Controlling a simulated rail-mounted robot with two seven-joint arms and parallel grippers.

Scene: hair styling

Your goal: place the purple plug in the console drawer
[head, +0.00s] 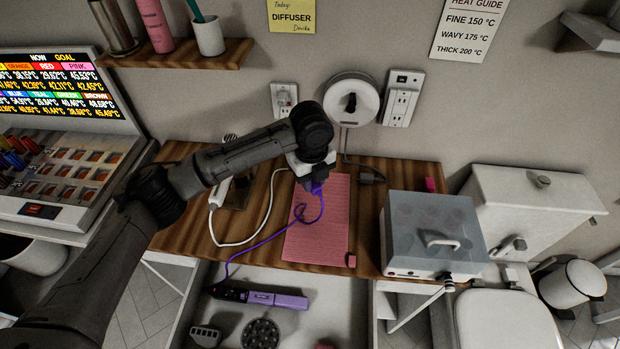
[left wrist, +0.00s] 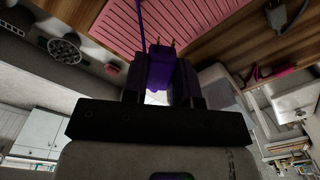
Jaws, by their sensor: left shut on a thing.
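My left gripper (head: 316,184) is above the wooden console top, over the pink ribbed mat (head: 322,230). It is shut on the purple plug (left wrist: 162,68), whose prongs show between the fingers in the left wrist view. In the head view the arm and gripper mostly hide the plug. A purple cord (head: 268,243) runs from it to a purple styling iron (head: 262,297) lying in the console drawer (head: 335,292). The drawer is open, below the front edge of the console. My right gripper is not in view.
A black diffuser (head: 260,334) and a grey slotted attachment (head: 205,336) lie in the drawer. A grey box with a handle (head: 432,235) stands on the right of the console. A white cord (head: 240,243) and a black plug (head: 372,176) lie on the wood.

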